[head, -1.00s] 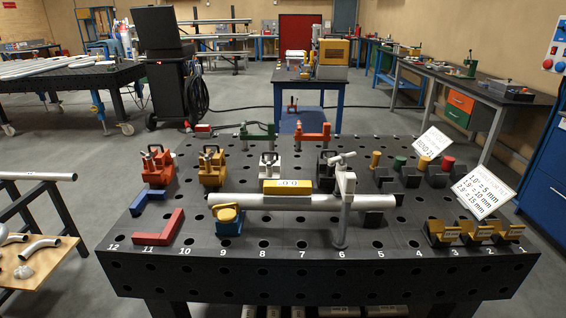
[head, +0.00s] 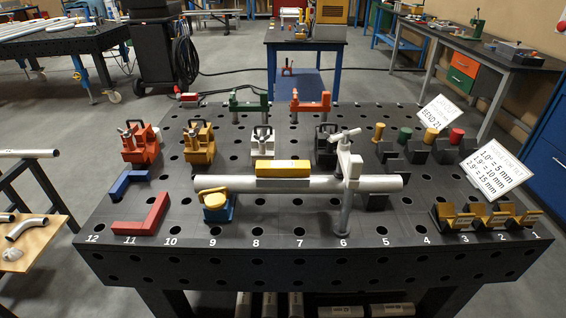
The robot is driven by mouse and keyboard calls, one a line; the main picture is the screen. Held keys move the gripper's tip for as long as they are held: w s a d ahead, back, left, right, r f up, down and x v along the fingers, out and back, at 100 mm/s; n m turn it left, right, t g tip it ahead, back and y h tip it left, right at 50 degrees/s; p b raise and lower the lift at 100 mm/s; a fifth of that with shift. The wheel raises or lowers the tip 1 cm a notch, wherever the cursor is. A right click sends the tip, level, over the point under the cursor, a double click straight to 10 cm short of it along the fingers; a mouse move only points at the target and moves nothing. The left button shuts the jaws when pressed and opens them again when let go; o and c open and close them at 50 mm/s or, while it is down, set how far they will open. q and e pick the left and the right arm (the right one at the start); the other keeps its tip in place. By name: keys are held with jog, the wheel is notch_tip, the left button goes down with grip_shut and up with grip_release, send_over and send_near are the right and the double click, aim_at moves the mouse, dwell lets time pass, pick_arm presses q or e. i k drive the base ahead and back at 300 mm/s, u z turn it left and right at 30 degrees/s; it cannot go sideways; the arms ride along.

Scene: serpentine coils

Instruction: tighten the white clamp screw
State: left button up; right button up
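The white clamp (head: 345,190) stands upright in the perforated black table near number 6. Its screw with a T-handle (head: 343,136) is at the top, and its arm reaches over the grey pipe (head: 230,182). I cannot tell how firmly the screw presses on the pipe. The pipe lies across the table, its left end at a yellow-and-blue support (head: 216,204) and its right part by a black V-block (head: 376,200). A yellow level (head: 283,169) sits on top of the pipe. Neither of my grippers is in view.
Red (head: 140,145), yellow (head: 199,144), white (head: 263,143) and black (head: 326,146) blocks with handles stand behind the pipe. Red (head: 143,215) and blue (head: 128,182) angle pieces lie at left. Yellow-topped blocks (head: 487,215) and signs (head: 494,176) are at right. The front middle is clear.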

aim_at(344, 137)
jog(key=k, duration=1.15)
jog(key=z, duration=0.8)
jog(key=i, duration=0.95)
jog(key=u, duration=0.6)
jog(key=i, duration=0.75)
jog(key=u, duration=0.75)
